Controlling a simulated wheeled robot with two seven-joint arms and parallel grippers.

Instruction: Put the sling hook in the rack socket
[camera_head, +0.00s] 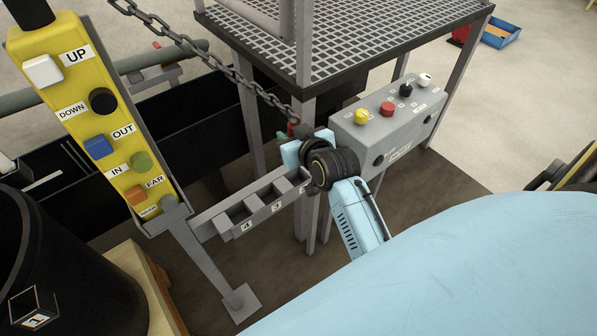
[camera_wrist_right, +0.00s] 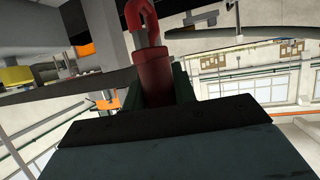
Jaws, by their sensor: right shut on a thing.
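The sling hook is red and hangs at the end of a dark chain (camera_head: 235,75). A small red part of the hook (camera_head: 293,129) shows at my right gripper (camera_head: 299,140) in the head view. In the right wrist view the red hook shank (camera_wrist_right: 155,75) stands between the dark fingers, which are shut on it. The grey socket rack (camera_head: 215,222) lies just left of and below the gripper, with labelled compartments. The gripper and wrist hide the rack's right end. My left gripper is not in view.
A yellow button pendant (camera_head: 80,75) stands at the left. A grey control box (camera_head: 372,133) with coloured knobs sits right beside my gripper, under a grated platform (camera_head: 340,30). A black drum (camera_head: 60,250) stands at the lower left. A blue bin (camera_head: 500,36) lies far off on open floor.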

